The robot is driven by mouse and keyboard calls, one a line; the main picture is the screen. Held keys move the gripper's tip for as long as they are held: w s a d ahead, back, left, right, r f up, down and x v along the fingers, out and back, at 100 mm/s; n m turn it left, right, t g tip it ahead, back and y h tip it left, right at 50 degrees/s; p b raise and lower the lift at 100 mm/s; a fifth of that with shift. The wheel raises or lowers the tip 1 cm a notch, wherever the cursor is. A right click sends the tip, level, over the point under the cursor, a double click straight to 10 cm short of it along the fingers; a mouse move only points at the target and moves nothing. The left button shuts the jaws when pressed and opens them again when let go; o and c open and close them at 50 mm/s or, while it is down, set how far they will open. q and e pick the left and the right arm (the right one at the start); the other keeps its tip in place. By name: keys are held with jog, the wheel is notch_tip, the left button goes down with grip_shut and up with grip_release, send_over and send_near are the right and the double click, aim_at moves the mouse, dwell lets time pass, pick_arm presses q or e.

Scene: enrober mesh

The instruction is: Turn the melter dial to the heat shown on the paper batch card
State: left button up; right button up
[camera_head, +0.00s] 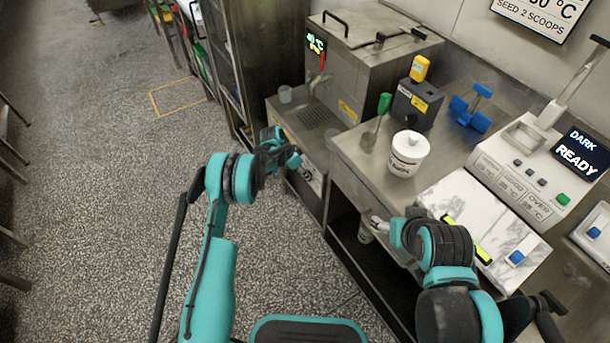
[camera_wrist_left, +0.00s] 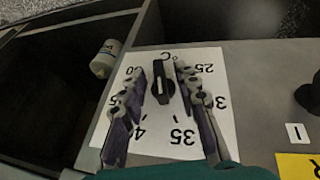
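The melter dial (camera_wrist_left: 163,88) is a black knob on a white scale plate (camera_wrist_left: 190,138) in the left wrist view, where 25, 35 and °C are readable upside down and other numbers are partly covered. A light line runs along the knob near the °C side. My left gripper (camera_wrist_left: 162,76) is open, one finger on each side of the knob; contact is unclear. In the head view my left gripper (camera_head: 284,157) is at the steel unit's front. A white card (camera_head: 540,17) on the wall reads "0 °C, SEED 2 SCOOPS"; its top is cut off. My right gripper (camera_head: 376,224) is by the counter edge.
A steel machine (camera_head: 365,75) with a green display stands behind the left gripper. A white tub (camera_head: 408,153), green-handled scoop (camera_head: 383,108) and blue object (camera_head: 470,108) are on the counter.

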pick_arm(q)
jog(key=v, duration=1.2)
